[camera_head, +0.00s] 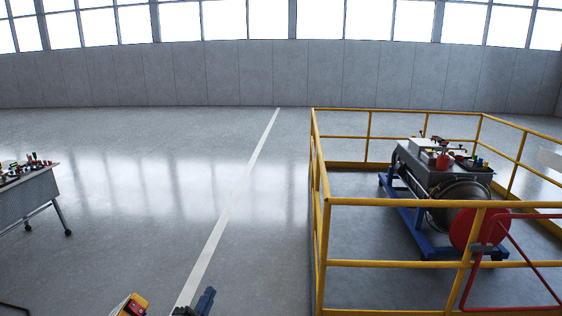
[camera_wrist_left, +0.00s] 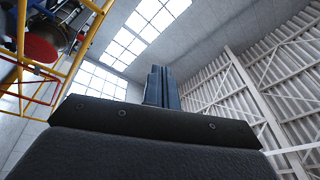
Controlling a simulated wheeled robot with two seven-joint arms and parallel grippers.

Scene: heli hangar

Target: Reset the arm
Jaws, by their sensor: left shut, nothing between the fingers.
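My left gripper (camera_head: 205,301) shows at the bottom edge of the head view, with only its dark finger end in frame. In the left wrist view its fingers (camera_wrist_left: 163,88) stand together above the dark gripper body, shut with nothing between them. The gripper is over open floor, apart from any object. My right gripper is in neither view.
A yellow railing (camera_head: 316,200) encloses an engine (camera_head: 455,195) on a blue wheeled stand (camera_head: 425,240) at the right. A table (camera_head: 25,195) with small coloured items stands at the far left. The grey floor (camera_head: 140,200) between them is clear.

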